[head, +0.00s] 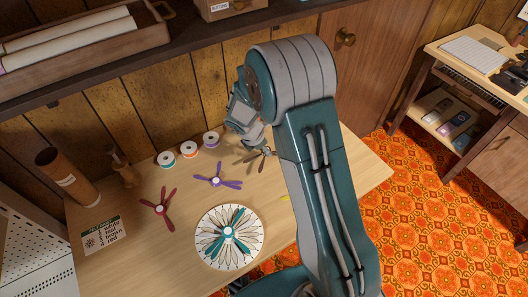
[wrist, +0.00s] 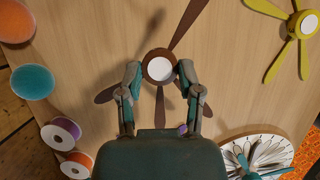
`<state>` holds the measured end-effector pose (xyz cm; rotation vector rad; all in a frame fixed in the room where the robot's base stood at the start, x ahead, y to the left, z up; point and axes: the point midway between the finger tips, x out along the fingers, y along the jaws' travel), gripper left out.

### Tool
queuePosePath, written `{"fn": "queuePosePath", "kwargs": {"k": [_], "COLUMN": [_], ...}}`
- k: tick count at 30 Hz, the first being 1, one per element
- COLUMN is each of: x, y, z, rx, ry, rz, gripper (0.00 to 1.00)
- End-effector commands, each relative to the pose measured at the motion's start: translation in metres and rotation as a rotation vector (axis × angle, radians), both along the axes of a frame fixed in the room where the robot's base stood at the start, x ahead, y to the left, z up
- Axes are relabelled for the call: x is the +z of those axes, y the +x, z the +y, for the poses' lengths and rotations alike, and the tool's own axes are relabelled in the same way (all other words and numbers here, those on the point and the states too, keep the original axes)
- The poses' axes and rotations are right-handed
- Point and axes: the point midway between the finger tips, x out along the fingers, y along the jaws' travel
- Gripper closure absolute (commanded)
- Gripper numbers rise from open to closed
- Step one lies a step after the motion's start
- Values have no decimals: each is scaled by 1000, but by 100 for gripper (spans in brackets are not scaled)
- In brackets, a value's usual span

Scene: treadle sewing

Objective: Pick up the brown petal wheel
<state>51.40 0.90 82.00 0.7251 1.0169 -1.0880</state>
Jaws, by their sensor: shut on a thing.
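The brown petal wheel (wrist: 187,24) has a white hub cap and long narrow petals. In the wrist view its hub sits between the two fingers of my gripper (wrist: 160,80), which is shut on it. In the head view the brown petal wheel (head: 262,154) shows below my gripper (head: 254,143), partly hidden by my arm. Its height over the table is hard to tell.
A red wheel (head: 160,208), a purple wheel (head: 217,181) and a round petal-patterned board (head: 247,256) bearing a teal wheel (head: 228,232) are on the table. A yellow wheel (wrist: 299,26) lies nearby. Several spools (head: 189,148) line the back, beside a brown cylinder (head: 67,176).

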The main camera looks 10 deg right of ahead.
Motion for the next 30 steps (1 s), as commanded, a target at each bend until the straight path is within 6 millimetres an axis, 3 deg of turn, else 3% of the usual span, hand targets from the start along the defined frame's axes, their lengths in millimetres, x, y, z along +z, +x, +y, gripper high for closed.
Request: {"fn": "queuePosePath", "kwargs": {"k": [6,15,22,30], "x": [47,74,82,65], "y": [-36,-100,-120,-123], "z": [10,27,31,32], "rx": [2,3,1,1], "ry": [0,0,-1,-2], "rz": [-3,-1,0,3], "gripper": [77,77,77,77]}}
